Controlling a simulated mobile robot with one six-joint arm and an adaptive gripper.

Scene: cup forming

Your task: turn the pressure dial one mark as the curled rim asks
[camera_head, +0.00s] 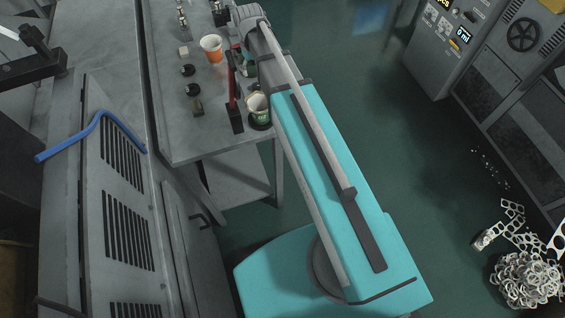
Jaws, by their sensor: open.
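A paper cup with an orange band (211,48) stands upright on the grey metal table (185,135). A second cup, cream and green (258,108), stands near the table's right edge, partly behind my arm. The rims are too small to judge their curl. No dial can be singled out as the pressure dial. A grey control panel (440,45) at the upper right carries small lit displays and controls, too small to read the marks. My teal arm reaches up across the middle to the table's right side. My gripper cannot be made out; the arm's far end hides that area.
A red and black upright stand (234,105) is close to my arm. Small black round pieces (190,80) lie on the table. A blue bent bar (85,135) lies over the left machine. Scrap sheet (525,278) is heaped at the lower right.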

